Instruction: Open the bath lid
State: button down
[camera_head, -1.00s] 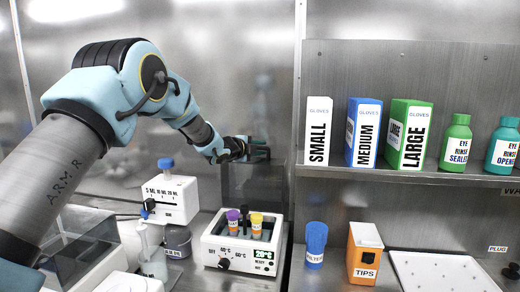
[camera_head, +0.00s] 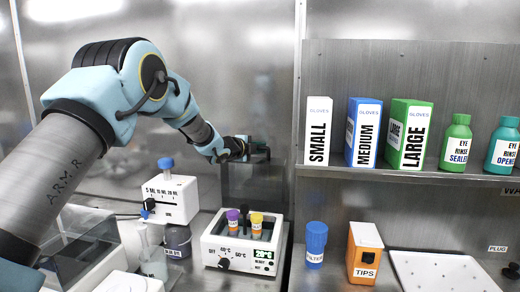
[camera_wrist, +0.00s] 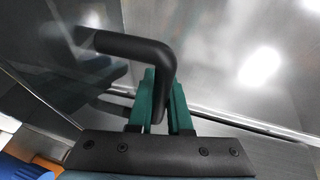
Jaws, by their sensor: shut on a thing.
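The white water bath (camera_head: 212,243) stands on the bench with a dial and a green 20°C display. Purple-capped and orange-capped tubes (camera_head: 256,222) stand in its open top. Its clear lid (camera_head: 250,190) stands upright at the back of the bath, hard to make out against the steel wall. My gripper (camera_head: 262,151) is at the lid's top edge. In the wrist view, the green fingers of my gripper (camera_wrist: 160,105) are shut on the black bent lid handle (camera_wrist: 125,45). The handle is mostly hidden in the head view.
Left of the bath are a white dispenser box (camera_head: 172,199), a grey jar (camera_head: 178,241) and a flask (camera_head: 153,262). To the right are a blue filter bottle (camera_head: 315,243) and an orange tips box (camera_head: 363,262). A shelf (camera_head: 400,174) with glove boxes and bottles juts out at right.

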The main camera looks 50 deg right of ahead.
aim_at(261, 148)
jog(key=shift+f+b, duration=0.15)
jog(key=shift+b, duration=0.3)
jog(key=b, duration=0.2)
jog(key=shift+s+a+f+b, duration=0.1)
jog(key=shift+s+a+b, duration=0.1)
jog(key=shift+a+b, duration=0.15)
jog(key=a+h+b, duration=0.1)
jog(key=b, duration=0.3)
jog(key=s+a+b, duration=0.1)
jog(key=b, duration=0.4)
jog(key=s+a+r+m+h+b, duration=0.1)
jog(key=b, duration=0.3)
jog(key=shift+s+a+h+b, duration=0.2)
jog(key=shift+a+h+b, duration=0.1)
jog(key=shift+a+b, duration=0.1)
jog(key=shift+s+a+r+b, duration=0.1)
jog(key=shift+s+a+b, duration=0.2)
jog(key=shift+b, duration=0.65)
jog(key=shift+a+r+h+b, duration=0.25)
jog(key=shift+r+h+b, duration=0.05)
jog(key=shift+b, duration=0.1)
jog(key=c, duration=0.8)
grip_release()
jog(key=shift+c, duration=0.2)
jog(key=shift+a, duration=0.1)
